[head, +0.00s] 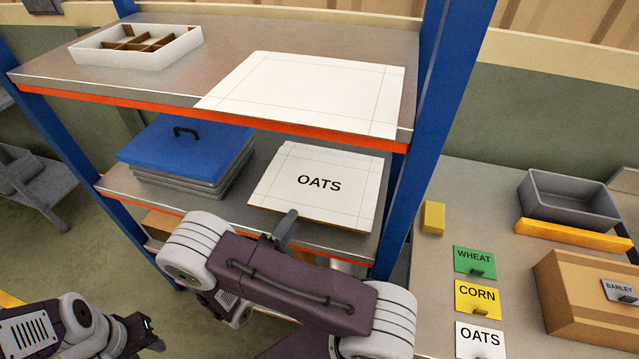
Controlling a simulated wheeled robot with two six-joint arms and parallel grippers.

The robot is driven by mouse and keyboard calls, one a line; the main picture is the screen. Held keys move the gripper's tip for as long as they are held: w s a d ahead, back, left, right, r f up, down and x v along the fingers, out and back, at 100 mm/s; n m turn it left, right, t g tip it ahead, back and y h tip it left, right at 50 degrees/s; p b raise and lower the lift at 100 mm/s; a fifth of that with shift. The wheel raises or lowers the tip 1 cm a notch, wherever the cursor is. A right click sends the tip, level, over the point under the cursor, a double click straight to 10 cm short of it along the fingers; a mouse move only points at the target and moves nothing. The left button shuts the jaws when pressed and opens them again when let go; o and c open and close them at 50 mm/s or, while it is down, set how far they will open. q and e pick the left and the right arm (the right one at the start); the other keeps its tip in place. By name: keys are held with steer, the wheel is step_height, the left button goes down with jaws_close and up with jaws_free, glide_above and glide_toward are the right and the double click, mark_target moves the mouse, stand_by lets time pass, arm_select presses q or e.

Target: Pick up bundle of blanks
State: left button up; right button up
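A flat white blank or bundle marked OATS (322,205) lies on the middle shelf, with thin fold lines along its edges. A plain white blank (310,90) with fold lines lies on the top shelf, overhanging its front edge slightly. My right gripper (284,232) is at the front left edge of the OATS bundle. My arm hides most of this gripper, so its opening and any contact are unclear. My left gripper (148,338) is low at the left, away from the shelves, and its fingers are not clear.
Blue lid (175,145) on grey stacked pieces sits left on the middle shelf. White divided tray (140,58) stands above it. A blue post (425,120) separates the shelves from the right table, which holds label cards (475,262), a grey bin (565,200) and a cardboard box (575,295).

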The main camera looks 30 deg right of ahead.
steer(key=x, duration=0.3)
steer(key=shift+s+d, duration=0.1)
steer(key=shift+d, duration=0.1)
steer(key=shift+w+d, duration=0.3)
steer(key=shift+d, duration=0.05)
jaws_close()
